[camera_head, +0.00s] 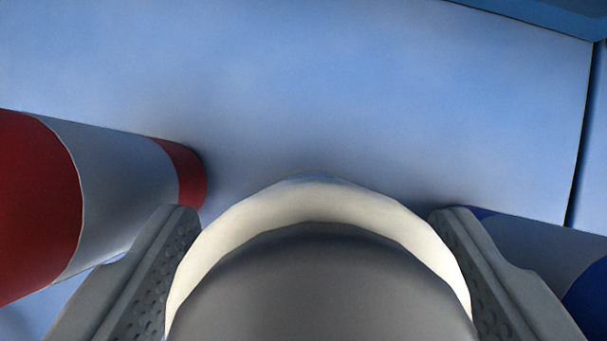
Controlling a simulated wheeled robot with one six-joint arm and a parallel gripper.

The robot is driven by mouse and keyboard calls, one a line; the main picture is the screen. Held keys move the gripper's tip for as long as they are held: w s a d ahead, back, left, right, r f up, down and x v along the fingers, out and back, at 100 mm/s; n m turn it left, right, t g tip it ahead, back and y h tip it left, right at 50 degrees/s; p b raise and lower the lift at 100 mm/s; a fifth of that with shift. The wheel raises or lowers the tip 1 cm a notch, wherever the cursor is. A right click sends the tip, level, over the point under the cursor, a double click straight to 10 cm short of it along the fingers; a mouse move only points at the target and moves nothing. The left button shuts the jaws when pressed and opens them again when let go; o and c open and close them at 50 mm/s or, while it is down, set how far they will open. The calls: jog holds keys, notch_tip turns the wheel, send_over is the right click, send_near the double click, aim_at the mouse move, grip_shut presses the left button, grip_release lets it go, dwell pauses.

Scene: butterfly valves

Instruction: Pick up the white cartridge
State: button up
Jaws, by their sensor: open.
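The white cartridge (311,203) stands at the bottom middle of the view, seen from above at its end. Its pale rim shows as an arc around a grey rounded part (320,285). My gripper (318,222) is open, with one finger on each side of the cartridge. The fingers are close to its sides; I cannot tell if they touch it. The lower part of the cartridge is cut off by the frame edge.
A red and grey cylinder (112,180) is close to the left finger. A grey and blue cylinder (545,255) is close behind the right finger. The light blue surface (320,90) beyond is clear, with a dark edge at the right.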

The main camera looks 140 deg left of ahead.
jog(key=shift+w+f, duration=0.3)
jog(key=shift+f, duration=0.25)
jog(key=c, duration=1.2)
notch_tip(320, 180, up, 10)
jog(key=shift+f, duration=0.15)
jog(key=shift+s, duration=0.15)
